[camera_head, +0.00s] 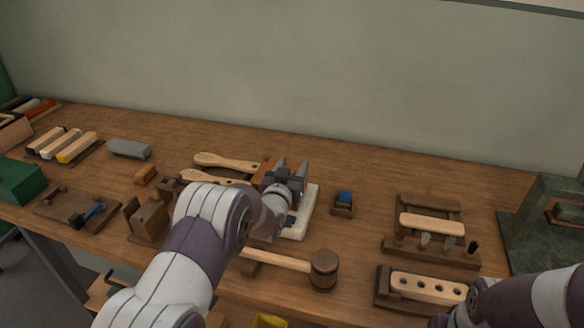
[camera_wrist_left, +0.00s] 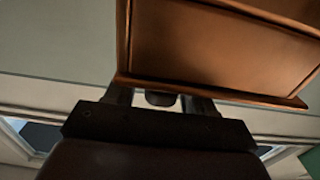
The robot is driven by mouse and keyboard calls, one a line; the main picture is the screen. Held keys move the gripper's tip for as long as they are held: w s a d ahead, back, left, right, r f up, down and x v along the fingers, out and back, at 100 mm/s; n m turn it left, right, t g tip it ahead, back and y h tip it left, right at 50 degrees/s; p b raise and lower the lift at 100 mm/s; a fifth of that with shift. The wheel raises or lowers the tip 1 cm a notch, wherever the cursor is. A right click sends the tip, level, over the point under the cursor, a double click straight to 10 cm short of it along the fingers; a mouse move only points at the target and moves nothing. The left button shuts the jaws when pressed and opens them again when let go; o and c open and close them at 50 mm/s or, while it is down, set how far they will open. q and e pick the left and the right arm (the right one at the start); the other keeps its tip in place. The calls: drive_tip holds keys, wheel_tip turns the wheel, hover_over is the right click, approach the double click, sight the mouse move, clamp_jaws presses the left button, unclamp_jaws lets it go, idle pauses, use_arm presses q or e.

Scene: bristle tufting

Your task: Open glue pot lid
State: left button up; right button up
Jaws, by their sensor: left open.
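A copper-brown boxy thing (camera_head: 264,174), which looks like the glue pot, stands mid-table and is mostly hidden behind my left gripper. Its flat copper side and rim fill the upper part of the left wrist view (camera_wrist_left: 215,48). I cannot tell whether its lid is open. My left gripper (camera_head: 289,169) is open, with its fingers pointing away from me close beside the copper thing. In the left wrist view the fingers (camera_wrist_left: 160,98) are at the copper rim; I cannot tell if they touch it. My right arm enters at lower right; its gripper is out of view.
A pale slab (camera_head: 308,212) lies under my left gripper. A mallet (camera_head: 323,270) lies in front, wooden brushes (camera_head: 226,161) lie to the left, and a small blue-topped block (camera_head: 343,202) is to the right. A holed wooden block (camera_head: 428,288) and tool rack (camera_head: 430,250) stand further right.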

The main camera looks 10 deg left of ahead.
use_arm(q)
drive_tip(key=shift+r, duration=0.1)
clamp_jaws()
